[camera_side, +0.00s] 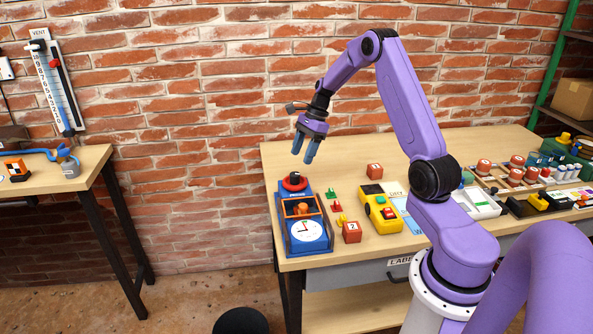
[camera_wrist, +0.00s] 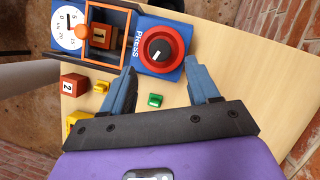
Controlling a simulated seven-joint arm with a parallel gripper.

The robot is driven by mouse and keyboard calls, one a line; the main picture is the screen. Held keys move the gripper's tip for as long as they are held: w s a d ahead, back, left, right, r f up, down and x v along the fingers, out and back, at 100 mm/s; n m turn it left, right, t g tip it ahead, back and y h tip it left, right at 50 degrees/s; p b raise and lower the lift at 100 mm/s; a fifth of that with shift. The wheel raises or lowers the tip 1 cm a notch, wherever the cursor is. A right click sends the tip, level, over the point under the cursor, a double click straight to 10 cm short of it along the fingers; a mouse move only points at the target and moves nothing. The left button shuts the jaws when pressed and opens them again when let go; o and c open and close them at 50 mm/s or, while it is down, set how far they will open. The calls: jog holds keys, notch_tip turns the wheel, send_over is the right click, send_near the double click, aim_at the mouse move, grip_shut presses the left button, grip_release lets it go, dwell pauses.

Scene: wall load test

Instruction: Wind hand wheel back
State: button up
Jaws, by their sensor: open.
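The blue press unit stands near the left end of the table. Its red hand wheel (camera_side: 294,182) has a black hub and lies at the far end of the unit; it also shows in the wrist view (camera_wrist: 161,50) beside the word PRESS, with a white mark on the hub. An orange-framed bay (camera_wrist: 105,31) holds a brown block marked 1 and an orange part. A white dial (camera_side: 306,230) is at the near end. My gripper (camera_side: 302,158) is open and empty, above the wheel and apart from it. In the wrist view its blue fingers (camera_wrist: 164,78) point toward the wheel.
A numbered red block (camera_side: 352,232), small green and yellow pieces and a yellow device (camera_side: 380,208) lie right of the press. Another red block (camera_side: 374,171) is behind them. Several jars and trays fill the table's right. A wall gauge (camera_side: 55,82) hangs over a separate left table.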

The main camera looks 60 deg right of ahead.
aim_at(295, 173)
jog(key=x, duration=0.6)
jog(key=shift+a+f, duration=0.15)
jog(key=shift+f, duration=0.1)
jog(key=c, duration=1)
